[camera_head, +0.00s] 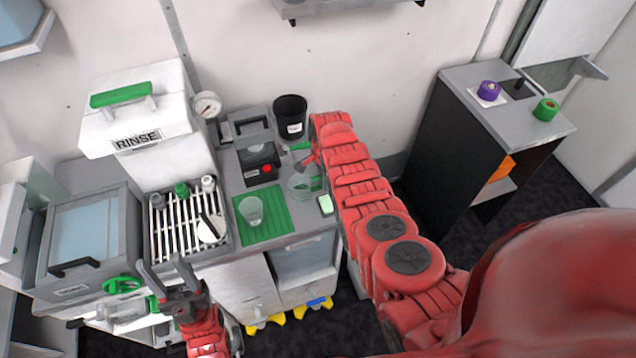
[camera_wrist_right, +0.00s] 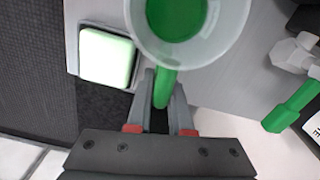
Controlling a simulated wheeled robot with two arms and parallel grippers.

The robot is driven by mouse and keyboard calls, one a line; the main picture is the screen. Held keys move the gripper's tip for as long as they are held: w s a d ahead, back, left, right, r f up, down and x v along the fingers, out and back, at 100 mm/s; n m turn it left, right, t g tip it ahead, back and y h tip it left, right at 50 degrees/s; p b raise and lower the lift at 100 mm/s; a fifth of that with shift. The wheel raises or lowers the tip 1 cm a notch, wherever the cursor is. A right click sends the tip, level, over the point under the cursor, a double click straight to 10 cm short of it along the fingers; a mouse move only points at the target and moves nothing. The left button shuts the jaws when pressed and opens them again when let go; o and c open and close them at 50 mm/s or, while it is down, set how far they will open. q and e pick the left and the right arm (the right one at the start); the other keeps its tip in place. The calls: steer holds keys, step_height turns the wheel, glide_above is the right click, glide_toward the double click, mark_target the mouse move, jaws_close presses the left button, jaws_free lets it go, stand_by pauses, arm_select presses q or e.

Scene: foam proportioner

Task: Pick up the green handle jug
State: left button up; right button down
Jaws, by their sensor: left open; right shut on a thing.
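The green handle jug is a clear cup with a green handle and green inside; it shows in the right wrist view (camera_wrist_right: 218,38) and in the head view (camera_head: 299,187). My right gripper (camera_wrist_right: 160,108) is shut on its green handle. The jug is at the counter's right end; I cannot tell whether it touches the counter. In the head view my right arm partly hides the right gripper (camera_head: 310,164). My left gripper (camera_head: 168,277) is open and empty in front of the counter, below the drain grate.
Another clear cup (camera_head: 252,211) stands on a green mat (camera_head: 270,228). A pale green-lit pad (camera_head: 326,204) lies at the counter's right edge. A black cup (camera_head: 290,116), a black device (camera_head: 259,162) and a drain grate (camera_head: 172,232) are nearby.

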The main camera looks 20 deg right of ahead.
steer(key=shift+r, duration=0.1)
steer(key=shift+r, duration=0.6)
steer(key=shift+w+r+b, duration=0.1)
steer(key=shift+r+b, duration=0.35)
steer(key=shift+b, duration=0.1)
steer(key=shift+r+b, duration=0.3)
steer(key=shift+r, duration=0.3)
steer(key=shift+s+a+b, duration=0.2)
steer(key=shift+s+a, duration=0.15)
steer(key=shift+s, duration=0.25)
steer(key=shift+s+a+b, duration=0.15)
steer(key=shift+s+a, duration=0.2)
steer(key=shift+s, duration=0.2)
steer(key=shift+s+a+r, duration=0.2)
steer(key=shift+s+a, duration=0.5)
steer(key=shift+s, duration=0.3)
steer(key=s+a+p, duration=0.1)
steer(key=s+p, duration=0.1)
steer(key=s+a+p, duration=0.2)
steer(key=s+a+r+p, duration=0.1)
steer(key=s+p, duration=0.2)
steer(key=shift+a+r, duration=0.1)
steer(key=shift+a, duration=0.25)
steer(key=shift+s+a+p, duration=0.25)
steer(key=shift+s+a, duration=0.05)
steer(key=shift+s, duration=0.25)
steer(key=shift+s+a+p, duration=0.25)
steer(key=shift+s+a, duration=0.05)
steer(key=shift+s, duration=0.2)
